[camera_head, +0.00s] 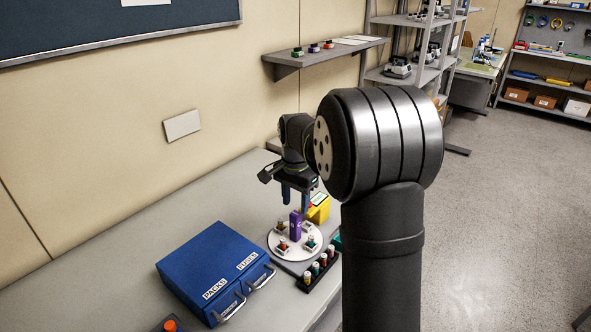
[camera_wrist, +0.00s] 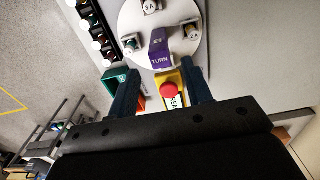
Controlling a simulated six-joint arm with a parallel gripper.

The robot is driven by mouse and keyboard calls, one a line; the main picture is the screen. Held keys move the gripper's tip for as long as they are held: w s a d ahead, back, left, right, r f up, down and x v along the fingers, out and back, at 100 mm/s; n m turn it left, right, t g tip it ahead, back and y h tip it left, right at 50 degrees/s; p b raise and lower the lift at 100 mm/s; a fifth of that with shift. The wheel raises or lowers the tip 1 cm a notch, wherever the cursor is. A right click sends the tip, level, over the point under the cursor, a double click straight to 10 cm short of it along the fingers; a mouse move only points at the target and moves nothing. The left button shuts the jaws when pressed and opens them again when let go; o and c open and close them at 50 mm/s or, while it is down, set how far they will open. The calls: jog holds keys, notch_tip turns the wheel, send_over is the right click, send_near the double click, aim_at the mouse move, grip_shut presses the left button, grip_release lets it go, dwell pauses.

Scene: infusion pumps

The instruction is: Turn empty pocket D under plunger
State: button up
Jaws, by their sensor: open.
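A white round turntable (camera_head: 283,254) stands on the bench, with a purple upright block (camera_head: 295,225) at its middle. In the wrist view the purple block (camera_wrist: 160,50) reads "TURN", and small vial holders, one labelled "3A" (camera_wrist: 150,6), sit around the white disc (camera_wrist: 180,12). I cannot make out which pocket is D, and I cannot pick out the plunger. My gripper (camera_head: 297,200) points down above the turntable, close to the purple block. In the wrist view its two fingers (camera_wrist: 160,68) are apart, with the block just beyond the fingertips and nothing held.
A yellow box (camera_head: 319,210) with a red button (camera_wrist: 167,89) stands beside the disc. A black rack (camera_head: 318,272) of several vials is in front. A blue drawer cabinet (camera_head: 205,260) stands left. A green box (camera_wrist: 110,82) is beside one finger. The bench behind is clear.

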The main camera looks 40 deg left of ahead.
aim_at(295, 222)
notch_tip(295, 222, up, 10)
jog(key=shift+f, duration=0.15)
dwell(0.7)
notch_tip(295, 222, down, 17)
jog(key=shift+f, duration=0.1)
jog(key=shift+f+m, duration=0.15)
jog(key=shift+m, duration=1.05)
